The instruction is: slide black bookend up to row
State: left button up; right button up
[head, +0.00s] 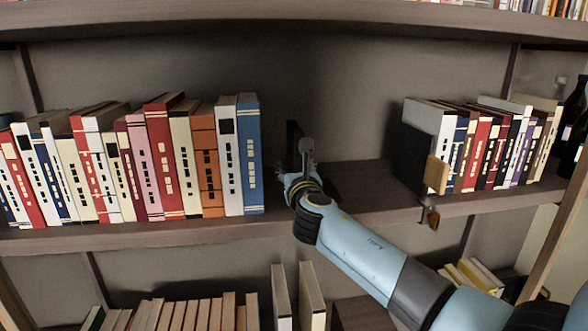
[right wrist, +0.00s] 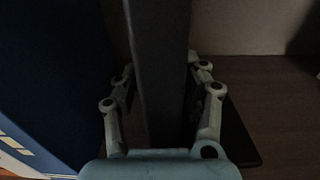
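A black bookend (head: 293,136) stands on the middle shelf just right of the left book row's blue end book (head: 249,155), with a narrow gap between them. Firm contact is not visible. My left gripper is in neither view.
The blue book fills the right wrist view's left side (right wrist: 40,80). A second book row stands on the right, with another dark bookend (head: 411,157) and a tan block (head: 436,175). Bare shelf (head: 365,190) lies between. Shelf boards run above and below.

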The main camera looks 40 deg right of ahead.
jog(key=shift+s+f, duration=0.1)
jog(key=shift+s, duration=0.1)
jog(key=v, duration=1.1)
jog(key=shift+s+a, duration=0.15)
jog(key=shift+s, duration=0.15)
